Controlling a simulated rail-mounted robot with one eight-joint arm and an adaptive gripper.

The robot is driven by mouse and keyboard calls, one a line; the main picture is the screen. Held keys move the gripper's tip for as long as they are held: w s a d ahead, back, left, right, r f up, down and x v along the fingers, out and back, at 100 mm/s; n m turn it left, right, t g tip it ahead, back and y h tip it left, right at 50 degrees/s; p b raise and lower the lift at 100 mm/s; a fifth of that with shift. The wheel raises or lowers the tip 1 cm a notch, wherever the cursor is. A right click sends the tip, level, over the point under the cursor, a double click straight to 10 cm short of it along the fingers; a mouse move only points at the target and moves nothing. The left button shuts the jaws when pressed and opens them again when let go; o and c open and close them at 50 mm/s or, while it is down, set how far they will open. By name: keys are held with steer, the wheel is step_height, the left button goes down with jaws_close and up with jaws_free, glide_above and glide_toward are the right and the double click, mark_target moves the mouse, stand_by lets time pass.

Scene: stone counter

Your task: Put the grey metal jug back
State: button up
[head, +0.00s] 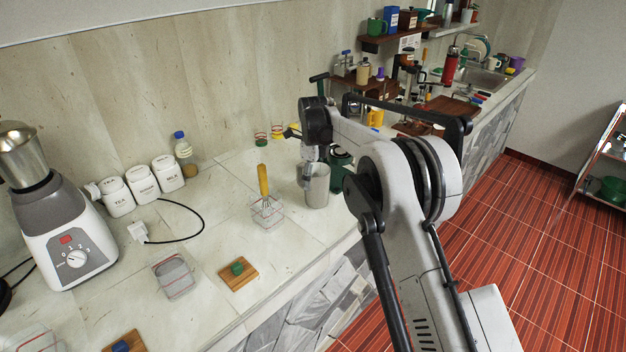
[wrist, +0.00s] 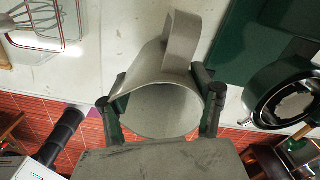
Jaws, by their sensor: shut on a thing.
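The grey metal jug (head: 317,186) is near the front edge of the stone counter, right of a whisk. It also shows in the wrist view (wrist: 165,108), with its mouth toward the camera and its handle pointing up in the picture. My gripper (wrist: 158,104) is shut on the jug, with one dark finger on each side of its body. In the head view my gripper (head: 313,158) is at the jug's top, partly hidden by my arm. I cannot tell whether the jug's base touches the counter.
A whisk with a yellow handle (head: 264,190) stands close left of the jug. A dark green item (head: 341,162) is close to its right. White canisters (head: 142,184), a blender (head: 62,225) and a small wooden board (head: 238,272) are farther left. Shelves with several items are at the back right.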

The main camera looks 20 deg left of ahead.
steer(key=shift+f, duration=0.5)
steer(key=shift+f, duration=0.1)
steer(key=shift+f, duration=0.15)
steer(key=o, duration=1.7)
steer(key=shift+o, duration=0.2)
step_height(320, 180, up, 13)
steer(key=b, duration=0.1)
steer(key=shift+f, duration=0.2)
